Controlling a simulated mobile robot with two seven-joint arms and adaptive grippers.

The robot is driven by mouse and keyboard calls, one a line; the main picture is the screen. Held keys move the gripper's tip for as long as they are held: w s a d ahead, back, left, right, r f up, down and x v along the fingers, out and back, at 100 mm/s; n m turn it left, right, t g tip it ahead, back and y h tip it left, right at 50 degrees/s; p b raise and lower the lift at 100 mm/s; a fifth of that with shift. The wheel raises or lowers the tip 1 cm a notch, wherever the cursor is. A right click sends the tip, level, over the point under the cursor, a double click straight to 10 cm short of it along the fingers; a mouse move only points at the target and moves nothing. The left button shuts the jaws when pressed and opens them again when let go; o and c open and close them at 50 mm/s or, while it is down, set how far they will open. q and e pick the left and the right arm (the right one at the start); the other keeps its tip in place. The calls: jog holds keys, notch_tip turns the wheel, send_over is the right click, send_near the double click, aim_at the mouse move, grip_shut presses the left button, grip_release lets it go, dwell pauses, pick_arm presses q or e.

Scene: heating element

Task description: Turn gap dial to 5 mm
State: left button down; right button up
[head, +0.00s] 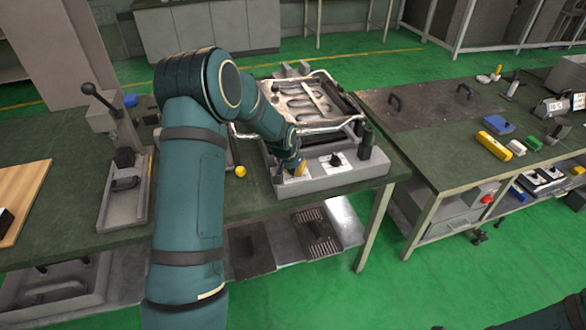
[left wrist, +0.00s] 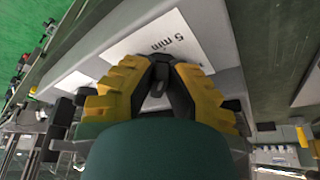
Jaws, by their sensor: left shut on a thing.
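The grey machine (head: 345,183) sits on the green bench, with dials on white plates along its front ledge. My left gripper (head: 299,170) points down at the left plate and is shut there. In the left wrist view, the yellow fingers of my left gripper (left wrist: 158,88) close on a small dark dial (left wrist: 157,93), mostly hidden between the black pads. A second dark dial (head: 335,159) stands free to the right.
A metal tray frame (head: 310,105) sits on top of the machine, behind my gripper. A dark upright knob (head: 366,144) stands at the ledge's right end. A lever press (head: 122,185) stands left of my arm. A yellow-ended rod (head: 240,171) lies near the machine.

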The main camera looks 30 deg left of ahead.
pick_arm(q)
jog(key=c, duration=1)
grip_release()
jog(key=shift+f, duration=0.1)
jog(key=v, duration=1.2)
jog(key=shift+w+d, duration=0.1)
